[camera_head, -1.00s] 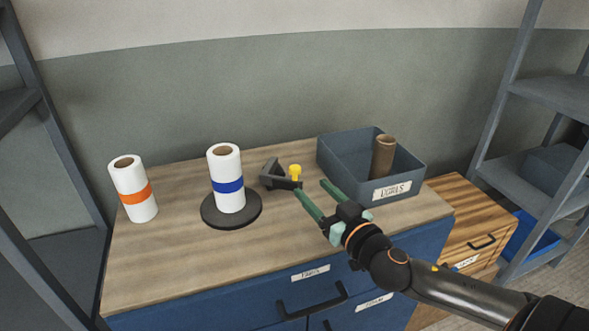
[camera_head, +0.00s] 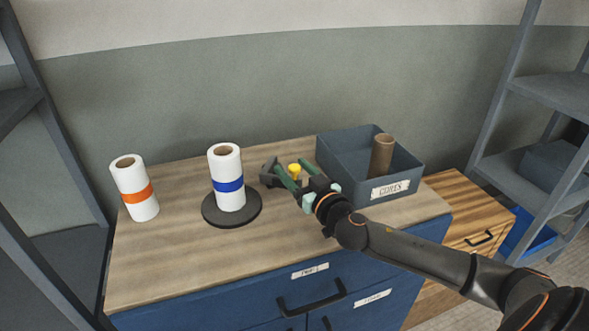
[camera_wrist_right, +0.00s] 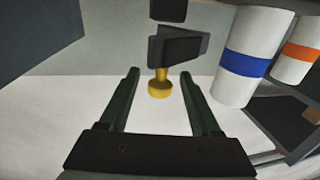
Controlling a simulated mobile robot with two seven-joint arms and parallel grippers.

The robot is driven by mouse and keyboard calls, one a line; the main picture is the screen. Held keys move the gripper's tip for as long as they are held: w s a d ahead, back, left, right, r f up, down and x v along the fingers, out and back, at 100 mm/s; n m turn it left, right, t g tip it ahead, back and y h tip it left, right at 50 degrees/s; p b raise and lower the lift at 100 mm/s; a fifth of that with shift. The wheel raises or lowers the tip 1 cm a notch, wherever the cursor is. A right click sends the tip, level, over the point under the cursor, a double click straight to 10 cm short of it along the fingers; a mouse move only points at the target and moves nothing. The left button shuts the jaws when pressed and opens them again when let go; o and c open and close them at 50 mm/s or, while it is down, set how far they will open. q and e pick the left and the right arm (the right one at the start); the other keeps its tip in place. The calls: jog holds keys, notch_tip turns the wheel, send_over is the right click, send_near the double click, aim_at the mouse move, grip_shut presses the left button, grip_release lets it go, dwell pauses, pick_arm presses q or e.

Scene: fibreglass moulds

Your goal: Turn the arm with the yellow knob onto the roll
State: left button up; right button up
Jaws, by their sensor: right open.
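The yellow knob (camera_head: 294,168) is on a dark grey arm (camera_head: 268,173) at the back middle of the cabinet top. My right gripper (camera_head: 294,155) is open, its green fingers on either side of the knob. In the right wrist view the knob (camera_wrist_right: 160,89) is between the fingertips (camera_wrist_right: 159,74), with a gap on both sides, and the dark arm (camera_wrist_right: 178,47) is beyond it. The white roll with a blue band (camera_head: 228,172) stands upright on a round black base (camera_head: 232,217), left of the arm. The arm is clear of the roll. My left gripper is not in view.
A white roll with an orange band (camera_head: 134,190) stands at the left. A grey bin (camera_head: 348,158) holding a brown tube (camera_head: 382,155) stands right of my gripper. The wooden top (camera_head: 170,262) is clear in front. Metal shelves (camera_head: 548,95) flank the cabinet.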

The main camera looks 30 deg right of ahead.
grip_shut()
dwell(0.5)
dwell(0.9)
